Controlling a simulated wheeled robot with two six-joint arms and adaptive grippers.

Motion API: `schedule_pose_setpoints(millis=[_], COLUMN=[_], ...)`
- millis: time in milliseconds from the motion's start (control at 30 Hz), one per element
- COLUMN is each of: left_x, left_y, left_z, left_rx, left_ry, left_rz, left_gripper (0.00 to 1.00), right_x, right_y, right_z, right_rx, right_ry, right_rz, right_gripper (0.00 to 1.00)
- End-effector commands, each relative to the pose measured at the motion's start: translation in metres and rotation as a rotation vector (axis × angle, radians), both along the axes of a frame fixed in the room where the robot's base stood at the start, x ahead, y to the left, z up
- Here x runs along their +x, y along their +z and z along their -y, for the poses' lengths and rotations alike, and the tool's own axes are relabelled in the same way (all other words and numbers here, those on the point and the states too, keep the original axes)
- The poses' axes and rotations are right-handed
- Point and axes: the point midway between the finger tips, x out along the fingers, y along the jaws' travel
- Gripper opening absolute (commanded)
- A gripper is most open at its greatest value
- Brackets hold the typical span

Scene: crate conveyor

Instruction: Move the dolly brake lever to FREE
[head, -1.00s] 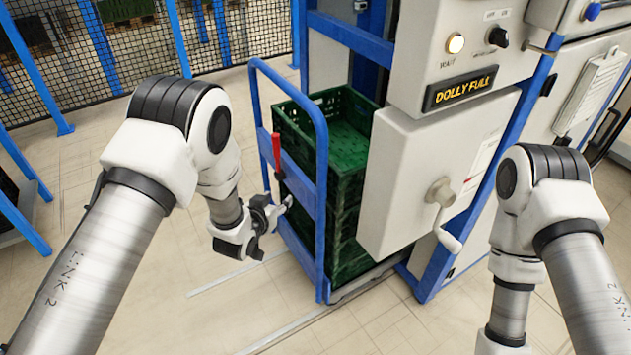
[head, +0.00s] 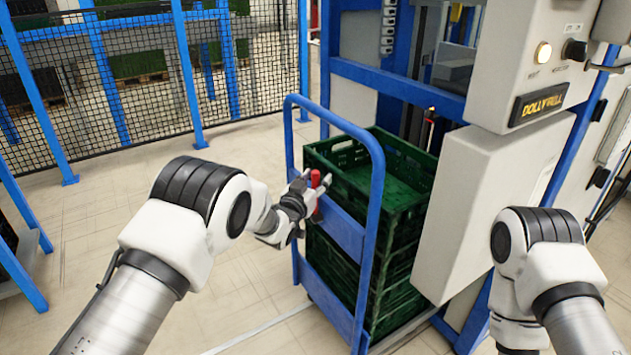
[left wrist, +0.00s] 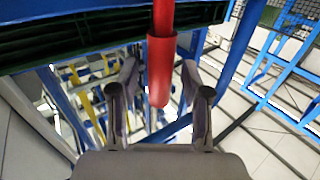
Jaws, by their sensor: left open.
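The red brake lever (head: 316,187) stands at the blue dolly frame (head: 378,215), on the side facing my left arm. In the left wrist view the red lever (left wrist: 159,72) hangs down between the fingers of my left gripper (left wrist: 160,80). My left gripper (head: 318,178) is open around the lever grip, with a gap showing on both sides. The dolly carries a stack of green crates (head: 408,222). Any FREE marking is not visible. My right arm shows at the lower right, but its gripper is out of view.
A white machine cabinet (head: 495,205) with a lit DOLLY FULL sign (head: 538,103) stands right of the dolly. A black mesh fence (head: 150,90) with blue posts runs behind. The floor left of the dolly is clear.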

Motion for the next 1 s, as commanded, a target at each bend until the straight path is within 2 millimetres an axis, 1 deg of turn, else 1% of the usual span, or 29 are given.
schedule_pose_setpoints(millis=[33, 67, 100, 167, 200, 567, 767, 1000], left_x=[0.000, 0.000, 0.000, 0.000, 0.000, 0.002, 0.011, 0.027], left_y=[0.000, 0.000, 0.000, 0.000, 0.000, 0.001, 0.003, 0.000], left_z=[0.000, 0.000, 0.000, 0.000, 0.000, -0.002, -0.009, -0.021], left_rx=[0.000, 0.000, 0.000, 0.000, 0.000, -0.015, -0.062, -0.161], left_ry=[0.000, 0.000, 0.000, 0.000, 0.000, 0.001, 0.001, 0.001], left_rz=[0.000, 0.000, 0.000, 0.000, 0.000, -0.021, -0.088, -0.224], left_gripper=[0.47, 0.37, 0.23, 0.01, 0.00, 0.00, 0.00, 0.00], right_x=[0.000, 0.000, 0.000, 0.000, 0.000, 0.000, 0.000, 0.000], right_y=[0.000, 0.000, 0.000, 0.000, 0.000, 0.004, 0.015, 0.035], right_z=[0.000, 0.000, 0.000, 0.000, 0.000, 0.000, 0.000, 0.000], right_rx=[0.000, 0.000, 0.000, 0.000, 0.000, 0.000, 0.000, 0.000], right_ry=[0.000, 0.000, 0.000, 0.000, 0.000, 0.000, 0.000, 0.000], right_rz=[0.000, 0.000, 0.000, 0.000, 0.000, 0.000, 0.000, 0.000], right_gripper=[0.40, 0.40, 0.40, 0.40, 0.40, 0.40, 0.40, 0.40])
